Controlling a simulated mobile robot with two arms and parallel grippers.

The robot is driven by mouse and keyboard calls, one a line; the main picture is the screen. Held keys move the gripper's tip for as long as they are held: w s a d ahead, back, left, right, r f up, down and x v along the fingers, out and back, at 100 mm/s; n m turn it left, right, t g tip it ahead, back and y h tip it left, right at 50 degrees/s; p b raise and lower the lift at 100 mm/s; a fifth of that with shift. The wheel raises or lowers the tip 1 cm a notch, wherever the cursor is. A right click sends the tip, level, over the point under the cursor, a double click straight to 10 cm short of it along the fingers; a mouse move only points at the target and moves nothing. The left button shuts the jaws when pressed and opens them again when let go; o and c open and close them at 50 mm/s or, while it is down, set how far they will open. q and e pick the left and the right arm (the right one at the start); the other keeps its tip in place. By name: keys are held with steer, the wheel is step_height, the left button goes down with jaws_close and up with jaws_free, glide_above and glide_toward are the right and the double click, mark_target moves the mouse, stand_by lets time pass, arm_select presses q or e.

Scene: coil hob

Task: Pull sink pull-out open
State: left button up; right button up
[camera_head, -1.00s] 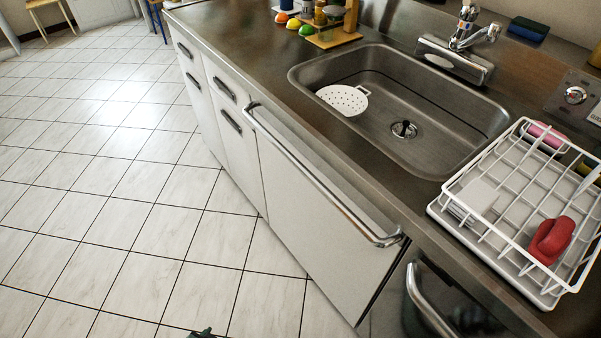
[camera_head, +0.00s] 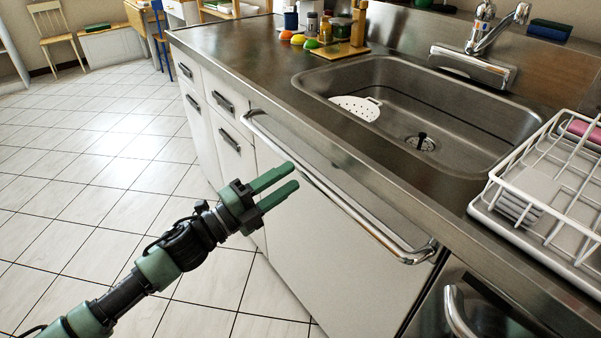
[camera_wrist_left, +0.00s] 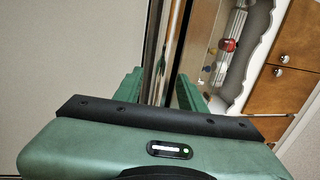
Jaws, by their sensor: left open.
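The sink pull-out (camera_head: 330,262) is a white front panel under the sink, with a long chrome bar handle (camera_head: 352,208) along its top. The panel looks closed, flush with the counter front. My left gripper (camera_head: 282,182) is open and empty, in front of the upper left part of the handle. In the head view its fingers overlap the panel just below the bar; I cannot tell whether they touch it. In the left wrist view the bar (camera_wrist_left: 172,50) runs between the two green fingers (camera_wrist_left: 157,88). My right gripper is not in view.
The steel sink (camera_head: 400,105) is set in the counter above. A white dish rack (camera_head: 545,190) stands at the right. Drawers with dark handles (camera_head: 224,103) are left of the pull-out. The tiled floor (camera_head: 100,190) in front is clear.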

mark_target(301, 171)
arm_select(q)
steer(key=shift+x, duration=2.2)
jaws_close()
steer(key=shift+f, duration=0.1)
